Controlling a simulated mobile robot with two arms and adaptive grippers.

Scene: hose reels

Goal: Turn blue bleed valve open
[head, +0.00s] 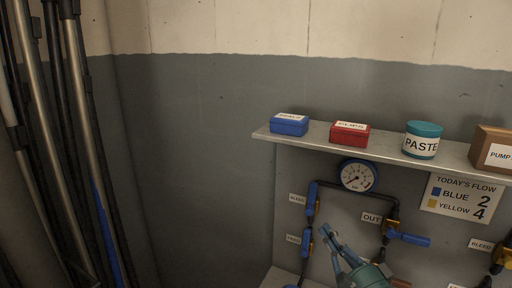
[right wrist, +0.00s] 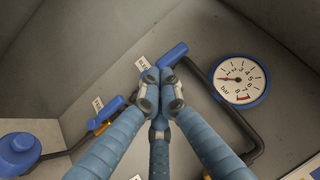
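The blue bleed valve (head: 312,197) is on the panel's left pipe beside a "BLEED" label (head: 297,199), its blue handle running along the pipe. In the right wrist view the blue handle (right wrist: 173,54) shows just beyond my fingertips, which hide part of it. My right gripper (head: 329,230) is below and right of this valve in the head view. In the right wrist view (right wrist: 160,82) its fingertips are together, with nothing visible held between them. Contact with the handle cannot be told. My left gripper is not in view.
A second blue handle (head: 306,241) sits below the bleed valve. A gauge (head: 357,175) and an "OUT" valve (head: 411,239) are to the right. A shelf (head: 382,146) overhead carries a blue box (head: 289,126), red box (head: 349,134) and paste jar (head: 422,132). Poles stand at left.

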